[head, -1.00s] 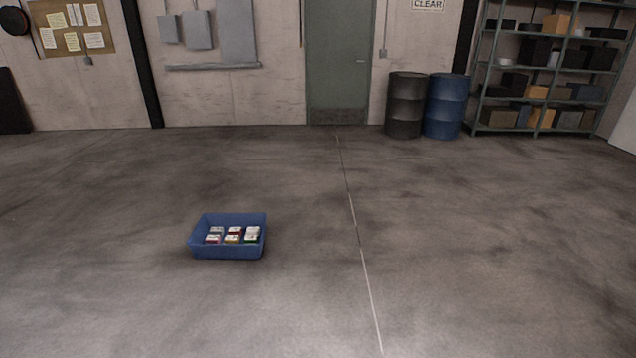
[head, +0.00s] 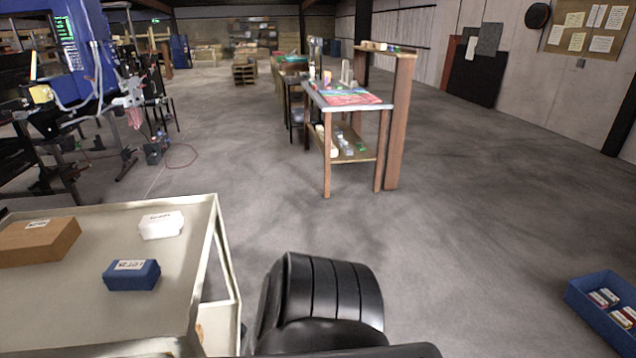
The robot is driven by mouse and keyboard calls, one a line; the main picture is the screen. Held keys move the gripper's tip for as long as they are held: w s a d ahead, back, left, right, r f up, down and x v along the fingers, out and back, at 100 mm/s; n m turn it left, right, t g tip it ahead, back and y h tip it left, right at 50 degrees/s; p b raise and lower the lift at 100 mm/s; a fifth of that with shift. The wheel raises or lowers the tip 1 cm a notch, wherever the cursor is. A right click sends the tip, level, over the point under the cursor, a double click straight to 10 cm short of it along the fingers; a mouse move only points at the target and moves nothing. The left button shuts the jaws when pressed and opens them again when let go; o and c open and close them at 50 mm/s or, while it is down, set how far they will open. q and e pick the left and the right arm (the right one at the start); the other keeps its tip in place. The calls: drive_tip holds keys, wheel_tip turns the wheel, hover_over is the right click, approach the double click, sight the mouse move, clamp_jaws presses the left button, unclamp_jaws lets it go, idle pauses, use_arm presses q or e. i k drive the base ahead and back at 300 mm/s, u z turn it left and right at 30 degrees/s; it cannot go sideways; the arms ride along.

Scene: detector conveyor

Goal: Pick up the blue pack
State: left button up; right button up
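The blue pack (head: 131,275) is a small dark blue block with a white label on top. It lies on the pale top of a cart (head: 185,292) at the lower left of the head view. A white pack (head: 161,226) lies just behind it, apart from it. A larger brown box (head: 38,241) lies to its left. Neither of my grippers shows in the head view. A black rounded part at the bottom middle, right of the cart, looks like part of my own body.
A blue bin (head: 598,318) with several small packs stands on the floor at the lower right. A wooden workbench (head: 350,107) stands ahead. Machinery (head: 85,90) fills the far left. The floor (head: 455,225) between bench and bin is clear.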

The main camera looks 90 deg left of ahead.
sight(136, 274)
drive_tip(key=k, duration=1.4)
drive_tip(key=u, duration=2.35)
